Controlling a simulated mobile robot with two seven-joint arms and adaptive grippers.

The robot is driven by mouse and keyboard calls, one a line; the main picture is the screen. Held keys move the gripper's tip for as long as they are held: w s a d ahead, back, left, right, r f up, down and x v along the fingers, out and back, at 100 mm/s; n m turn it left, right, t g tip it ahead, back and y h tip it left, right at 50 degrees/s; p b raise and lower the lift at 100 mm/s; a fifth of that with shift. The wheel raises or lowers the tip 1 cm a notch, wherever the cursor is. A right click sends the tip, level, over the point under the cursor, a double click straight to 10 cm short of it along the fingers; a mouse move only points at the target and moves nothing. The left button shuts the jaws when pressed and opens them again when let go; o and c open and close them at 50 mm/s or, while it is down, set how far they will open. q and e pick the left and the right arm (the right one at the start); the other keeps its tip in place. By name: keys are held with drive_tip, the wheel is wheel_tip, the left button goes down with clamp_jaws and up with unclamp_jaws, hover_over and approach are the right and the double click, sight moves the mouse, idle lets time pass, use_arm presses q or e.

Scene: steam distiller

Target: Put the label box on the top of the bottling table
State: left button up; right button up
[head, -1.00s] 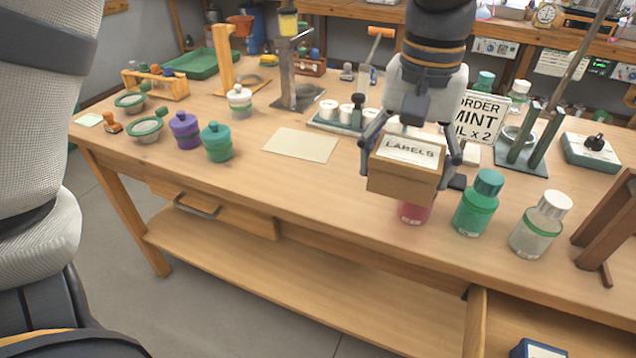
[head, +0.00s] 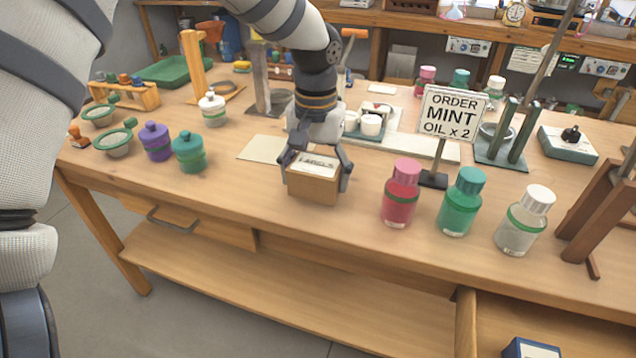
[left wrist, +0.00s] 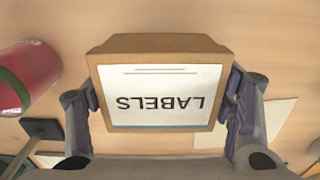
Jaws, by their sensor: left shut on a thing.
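The label box (head: 313,186) is a small brown box with a white top marked LABELS. It is at the front middle of the bottling table (head: 270,222), close over or on its top; I cannot tell if it touches. My left gripper (head: 316,172) is shut on the box, with a finger on each side. In the left wrist view the label box (left wrist: 160,88) sits level between the two fingers of the left gripper (left wrist: 162,100). My right gripper is not in view.
A red bottle (head: 400,197), a green bottle (head: 461,205) and a clear bottle (head: 524,222) stand right of the box. The order sign (head: 450,112) stands behind them. A pale mat (head: 262,148) lies to the left. The front strip left of the box is clear.

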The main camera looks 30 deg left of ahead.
sight(317, 164)
use_arm(q)
wheel_tip(317, 164, down, 2)
drive_tip(key=shift+f, duration=0.1)
drive_tip(key=shift+f, duration=0.1)
drive_tip(key=o, duration=1.2)
wheel_tip(317, 164, up, 12)
drive_tip(key=shift+d+r+p, duration=0.1)
drive_tip(key=shift+r+p, duration=0.05)
drive_tip(key=shift+p, duration=0.2)
